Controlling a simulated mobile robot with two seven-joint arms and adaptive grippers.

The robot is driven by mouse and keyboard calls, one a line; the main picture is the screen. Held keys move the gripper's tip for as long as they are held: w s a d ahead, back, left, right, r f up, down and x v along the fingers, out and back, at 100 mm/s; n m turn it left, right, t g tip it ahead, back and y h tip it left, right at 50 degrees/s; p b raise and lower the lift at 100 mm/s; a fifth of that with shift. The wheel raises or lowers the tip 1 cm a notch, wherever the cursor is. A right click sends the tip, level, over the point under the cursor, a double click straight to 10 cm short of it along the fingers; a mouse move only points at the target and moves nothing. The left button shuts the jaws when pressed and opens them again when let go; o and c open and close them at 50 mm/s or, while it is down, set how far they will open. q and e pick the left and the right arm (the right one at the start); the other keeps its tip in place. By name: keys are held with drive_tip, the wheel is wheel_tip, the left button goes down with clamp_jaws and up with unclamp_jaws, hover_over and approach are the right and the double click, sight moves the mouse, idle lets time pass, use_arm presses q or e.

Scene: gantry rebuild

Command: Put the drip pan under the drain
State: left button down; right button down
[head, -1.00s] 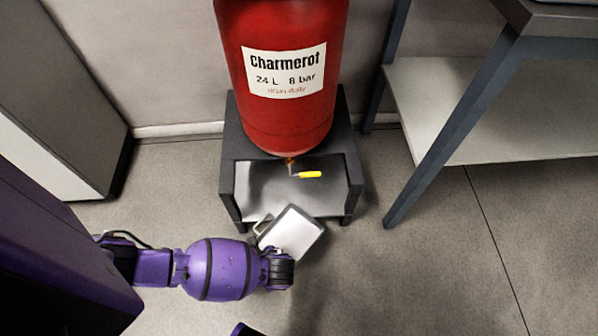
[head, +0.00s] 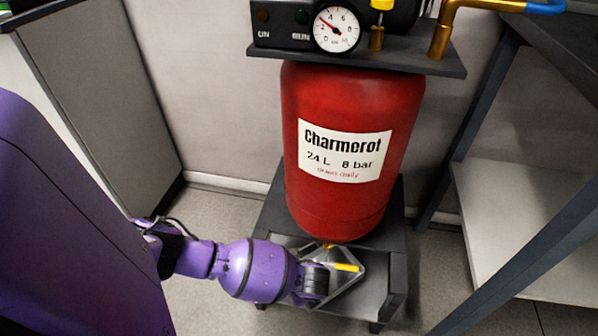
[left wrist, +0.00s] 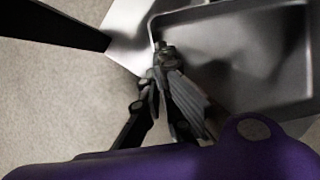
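The grey metal drip pan (head: 342,281) is at the front opening of the dark stand (head: 395,262), roughly below the drain's yellow lever (head: 347,267) in the head view. My arm partly covers it there. In the left wrist view the pan (left wrist: 235,60) fills the right side, with its empty inside and raised walls showing. My left gripper (head: 316,288) is at the pan's near-left side. In the left wrist view its fingers (left wrist: 163,55) are closed together at the pan's edge; the exact grip spot is hard to see. My right gripper is out of view.
The red tank (head: 350,100) stands on the stand, with a gauge (head: 336,29) above. A stand leg (left wrist: 50,25) and bright plate (left wrist: 122,35) are near the gripper. A grey cabinet (head: 100,90) is left; a bench with a pale shelf (head: 520,220) is right.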

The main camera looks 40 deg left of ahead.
use_arm(q)
drive_tip(key=shift+w+a, duration=0.25)
drive_tip(key=shift+w, duration=0.25)
drive_tip(key=shift+w+a, duration=0.25)
drive_tip(key=shift+w, duration=0.2)
wheel_tip(320, 180, down, 4)
drive_tip(key=b, duration=0.3)
drive_tip(key=shift+w+a+r, duration=0.1)
drive_tip(key=shift+w+r, duration=0.05)
drive_tip(key=shift+r, duration=0.2)
drive_tip(key=c, duration=2.4)
unclamp_jaws()
drive_tip(key=shift+c, duration=0.2)
drive_tip(key=o, duration=0.5)
drive_tip(key=shift+c, duration=0.2)
drive_tip(key=p+v, duration=0.6)
drive_tip(key=v, duration=0.6)
